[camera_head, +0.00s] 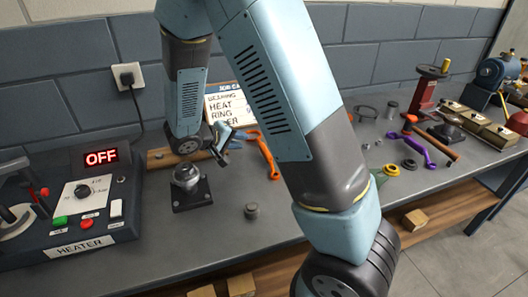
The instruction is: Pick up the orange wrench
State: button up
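The orange wrench (265,153) lies on the grey bench near the middle, just left of my large arm link. Part of it seems hidden behind that link. My gripper (223,147) is small in this view, just left of the orange wrench and above the bench. A gap shows between gripper and wrench in the picture, but their depth is hard to judge. The fingers are seen at a poor angle, so I cannot tell whether they are open or shut.
A heater unit (72,205) stands at left. A dark block with a round metal top (190,188) and a small metal cylinder (251,211) are in front. A sign (226,103) stands behind. A purple wrench (419,148) and a hammer (438,144) lie at right.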

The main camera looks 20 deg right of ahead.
aim_at(256, 151)
jog(key=shift+x, duration=4.3)
jog(key=shift+d, duration=0.1)
jog(key=shift+s, duration=0.1)
grip_shut()
